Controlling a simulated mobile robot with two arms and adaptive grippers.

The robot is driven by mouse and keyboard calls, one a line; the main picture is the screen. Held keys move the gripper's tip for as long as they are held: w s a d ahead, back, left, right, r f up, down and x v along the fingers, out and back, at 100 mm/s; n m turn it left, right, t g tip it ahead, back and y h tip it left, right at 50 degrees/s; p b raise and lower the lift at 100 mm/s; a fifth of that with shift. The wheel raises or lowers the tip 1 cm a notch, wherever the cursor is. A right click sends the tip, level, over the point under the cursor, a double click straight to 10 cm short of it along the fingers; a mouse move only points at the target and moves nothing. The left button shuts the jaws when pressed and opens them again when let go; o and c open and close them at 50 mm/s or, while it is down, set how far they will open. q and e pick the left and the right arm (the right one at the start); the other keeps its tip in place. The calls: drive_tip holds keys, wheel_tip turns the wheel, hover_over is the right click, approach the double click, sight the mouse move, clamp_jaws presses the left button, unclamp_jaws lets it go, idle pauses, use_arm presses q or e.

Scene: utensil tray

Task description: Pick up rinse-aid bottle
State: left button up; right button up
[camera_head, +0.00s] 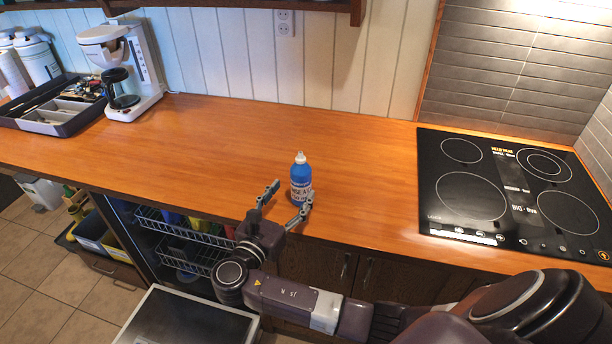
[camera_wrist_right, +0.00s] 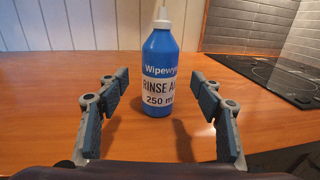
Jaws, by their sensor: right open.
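The rinse-aid bottle (camera_head: 301,178) is blue with a white cap and a white label, and stands upright on the wooden counter near its front edge. In the right wrist view the bottle (camera_wrist_right: 160,70) stands a little beyond the fingertips, centred between them. My right gripper (camera_head: 287,197) is open and empty, its two fingers pointing at the bottle from the front. The fingers also show in the right wrist view (camera_wrist_right: 160,88), one on each side, apart from the bottle. My left gripper is not in view.
A black cooktop (camera_head: 510,190) lies to the right of the bottle. A white coffee maker (camera_head: 142,70) and a grey utensil tray (camera_head: 62,124) stand at the far left. The counter (camera_head: 220,135) around the bottle is clear. Below the counter, an open dishwasher shows racks (camera_head: 185,232).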

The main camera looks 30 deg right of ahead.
sight(296, 184)
drive_tip(key=shift+w+d+r, duration=0.35)
drive_tip(key=shift+d, duration=0.15)
drive_tip(key=p+x, duration=0.1)
drive_tip(key=x, duration=0.3)
drive_tip(key=shift+w+d+f+p, duration=0.2)
drive_tip(key=shift+d+f+p, duration=0.1)
drive_tip(key=shift+p, duration=0.1)
drive_tip(key=shift+d, duration=0.1)
drive_tip(key=c, duration=1)
drive_tip(key=shift+r, duration=0.1)
drive_tip(key=c, duration=0.4)
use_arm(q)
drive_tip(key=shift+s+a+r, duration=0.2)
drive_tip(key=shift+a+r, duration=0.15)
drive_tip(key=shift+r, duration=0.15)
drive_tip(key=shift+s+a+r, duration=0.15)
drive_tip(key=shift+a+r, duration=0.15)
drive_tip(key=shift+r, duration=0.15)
use_arm(e)
drive_tip(key=shift+c, duration=0.2)
